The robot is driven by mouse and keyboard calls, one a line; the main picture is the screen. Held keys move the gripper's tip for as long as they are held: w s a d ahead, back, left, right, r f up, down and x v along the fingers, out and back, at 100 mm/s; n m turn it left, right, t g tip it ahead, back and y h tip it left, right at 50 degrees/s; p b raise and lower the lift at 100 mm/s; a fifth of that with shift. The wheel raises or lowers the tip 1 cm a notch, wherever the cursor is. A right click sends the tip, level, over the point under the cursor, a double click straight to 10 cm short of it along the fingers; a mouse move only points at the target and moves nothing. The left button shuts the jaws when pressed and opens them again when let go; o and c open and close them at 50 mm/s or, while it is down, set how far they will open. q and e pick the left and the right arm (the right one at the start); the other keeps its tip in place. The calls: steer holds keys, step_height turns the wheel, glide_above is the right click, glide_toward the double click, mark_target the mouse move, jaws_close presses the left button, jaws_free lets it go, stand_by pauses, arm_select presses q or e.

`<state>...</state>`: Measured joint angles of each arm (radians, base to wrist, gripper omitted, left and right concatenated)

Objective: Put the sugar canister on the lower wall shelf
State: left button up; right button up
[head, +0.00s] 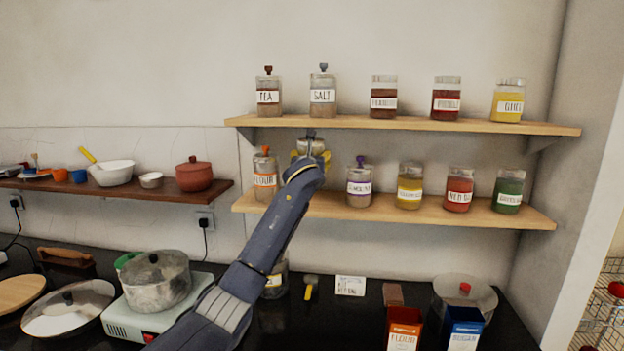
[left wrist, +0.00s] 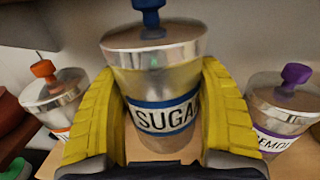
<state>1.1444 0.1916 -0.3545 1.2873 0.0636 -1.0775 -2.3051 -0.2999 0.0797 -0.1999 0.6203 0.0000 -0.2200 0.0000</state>
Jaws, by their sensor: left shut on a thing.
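The sugar canister (head: 311,146) is glass with a metal lid and a blue knob. Its SUGAR label faces me in the left wrist view (left wrist: 155,85). My left gripper (head: 311,157) is shut on it, with a yellow finger on each side of its body. It is upright at the lower wall shelf (head: 420,214), in the gap between the orange-knobbed flour jar (head: 265,181) and the purple-knobbed semolina jar (head: 359,188). My forearm hides its lower part in the head view. I cannot tell whether its base touches the board. My right gripper is not in view.
The upper shelf (head: 400,122) with several jars is just above the canister. More jars stand right of the semolina jar. A side shelf (head: 110,187) holds a red pot. The counter below carries a steel pot (head: 155,282), boxes and a lidded pan.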

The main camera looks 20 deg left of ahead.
arm_select(q)
steer(key=shift+w+f, duration=0.6)
steer(key=shift+f, duration=2.55)
steer(key=shift+w+a+f, duration=0.1)
steer(key=shift+w+f, duration=0.1)
steer(key=shift+f, duration=0.15)
steer(key=o, duration=1.6)
steer(key=shift+f, duration=0.15)
steer(key=shift+r, duration=0.2)
steer(key=v, duration=1.2)
